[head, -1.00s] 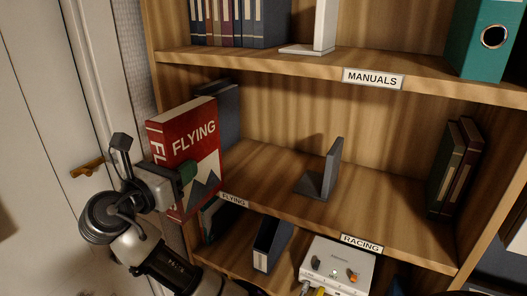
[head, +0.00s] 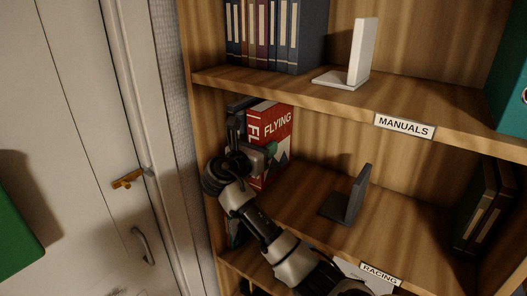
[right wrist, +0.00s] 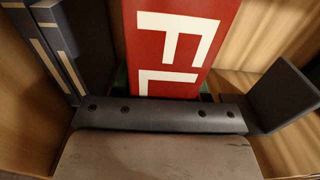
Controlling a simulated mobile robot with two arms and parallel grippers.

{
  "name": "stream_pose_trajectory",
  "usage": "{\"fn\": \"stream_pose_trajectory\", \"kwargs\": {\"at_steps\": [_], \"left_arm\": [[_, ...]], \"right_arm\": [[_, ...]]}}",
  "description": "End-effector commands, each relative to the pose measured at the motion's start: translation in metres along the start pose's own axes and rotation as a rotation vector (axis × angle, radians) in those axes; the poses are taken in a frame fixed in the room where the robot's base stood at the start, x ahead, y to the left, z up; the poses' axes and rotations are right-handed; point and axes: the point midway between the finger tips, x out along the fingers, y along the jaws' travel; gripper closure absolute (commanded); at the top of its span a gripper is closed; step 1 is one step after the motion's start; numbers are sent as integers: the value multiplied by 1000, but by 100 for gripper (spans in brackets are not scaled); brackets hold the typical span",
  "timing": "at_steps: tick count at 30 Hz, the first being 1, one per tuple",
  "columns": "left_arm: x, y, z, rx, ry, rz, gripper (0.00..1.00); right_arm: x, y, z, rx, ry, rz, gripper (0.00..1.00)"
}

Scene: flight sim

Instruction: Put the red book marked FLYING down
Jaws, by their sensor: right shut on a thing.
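The red book marked FLYING (head: 277,122) stands upright at the left end of the middle shelf (head: 300,200), its spine facing out. My right gripper (head: 268,154) is shut on the book from the front, low on its spine. In the right wrist view the red spine (right wrist: 178,50) with white letters rises behind my gripper (right wrist: 160,112). Dark binders (right wrist: 65,45) stand left of it, with a gap at the right. The arm hides the book's lower part, so I cannot tell whether it touches the shelf. My left gripper is not in view.
A dark bookend (head: 350,200) stands to the right of the book, with bare shelf between. Dark books (head: 478,208) stand at the shelf's right end. The MANUALS shelf (head: 290,85) is above. A door (head: 80,150) is at the left.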

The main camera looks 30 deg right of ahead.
Motion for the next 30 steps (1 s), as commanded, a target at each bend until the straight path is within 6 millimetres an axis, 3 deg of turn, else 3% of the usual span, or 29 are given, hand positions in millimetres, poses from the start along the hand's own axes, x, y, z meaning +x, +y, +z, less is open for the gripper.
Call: {"fn": "stream_pose_trajectory", "kwargs": {"at_steps": [2, 12, 21, 22, 26, 30], "left_arm": [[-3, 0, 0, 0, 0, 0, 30], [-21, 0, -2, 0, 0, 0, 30], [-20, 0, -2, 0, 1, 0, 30], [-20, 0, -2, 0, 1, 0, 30], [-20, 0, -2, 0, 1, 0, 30], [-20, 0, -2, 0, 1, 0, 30]], "right_arm": [[4, 0, 1, 2, -3, 1, 96], [4, 0, -33, 2, -2, 1, 96], [3, 0, -36, 1, -3, 1, 96], [3, 0, -38, 0, 0, 1, 52], [3, 0, -38, 0, 0, 1, 32], [3, 0, -38, 0, 0, 1, 30]]}}
